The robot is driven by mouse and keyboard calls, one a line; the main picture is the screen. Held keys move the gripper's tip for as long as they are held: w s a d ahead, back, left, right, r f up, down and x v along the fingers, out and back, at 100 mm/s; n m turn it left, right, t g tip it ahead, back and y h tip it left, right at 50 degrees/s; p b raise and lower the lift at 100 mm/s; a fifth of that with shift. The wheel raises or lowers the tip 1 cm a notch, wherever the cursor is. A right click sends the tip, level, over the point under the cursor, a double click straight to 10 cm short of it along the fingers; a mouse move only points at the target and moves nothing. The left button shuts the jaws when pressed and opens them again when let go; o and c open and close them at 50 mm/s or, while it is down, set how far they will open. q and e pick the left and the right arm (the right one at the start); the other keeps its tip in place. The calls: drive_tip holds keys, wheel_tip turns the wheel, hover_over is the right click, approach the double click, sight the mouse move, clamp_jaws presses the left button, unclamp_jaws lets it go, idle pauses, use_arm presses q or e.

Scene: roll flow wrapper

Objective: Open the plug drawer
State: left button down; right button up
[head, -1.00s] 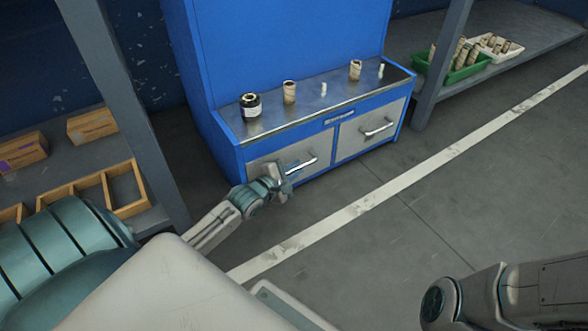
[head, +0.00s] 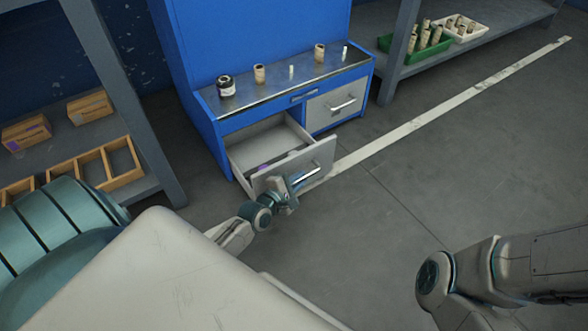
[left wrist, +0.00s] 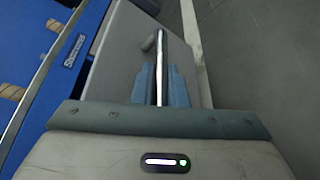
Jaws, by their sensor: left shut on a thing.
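The blue cabinet (head: 222,134) has two grey-fronted drawers. My left gripper (head: 290,187) is shut on the bar handle (head: 308,173) of this drawer. In the left wrist view the handle (left wrist: 159,50) runs between the two fingers (left wrist: 160,85). The right drawer (head: 337,105) is closed. My right arm shows at lower right, but its gripper is out of view.
A dark jar (head: 226,86), two tan rolls and two small white pieces stand on the cabinet's metal top. A grey shelf with wooden boxes (head: 91,107) stands at left. Another shelf at right holds a green bin (head: 420,50) and a white bin. The floor in front is clear.

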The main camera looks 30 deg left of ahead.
use_arm(q)
drive_tip(key=shift+s+d+p, duration=0.15)
drive_tip(key=shift+s+d, duration=0.15)
drive_tip(key=shift+d, duration=0.4)
drive_tip(key=shift+s+d+p, duration=0.15)
drive_tip(key=shift+s+d, duration=0.15)
drive_tip(key=shift+d, duration=0.4)
drive_tip(key=shift+s+d+p, duration=0.15)
drive_tip(key=shift+s+d, duration=0.15)
drive_tip(key=shift+d, duration=0.4)
drive_tip(key=c, duration=1.5)
unclamp_jaws()
drive_tip(key=shift+o, duration=0.2)
drive_tip(key=shift+s, duration=0.1)
drive_tip(key=p+v, duration=0.1)
drive_tip(key=v, duration=0.9)
drive_tip(key=shift+s+p, duration=0.3)
drive_tip(key=shift+p, duration=0.05)
drive_tip(key=shift+a+r, duration=0.1)
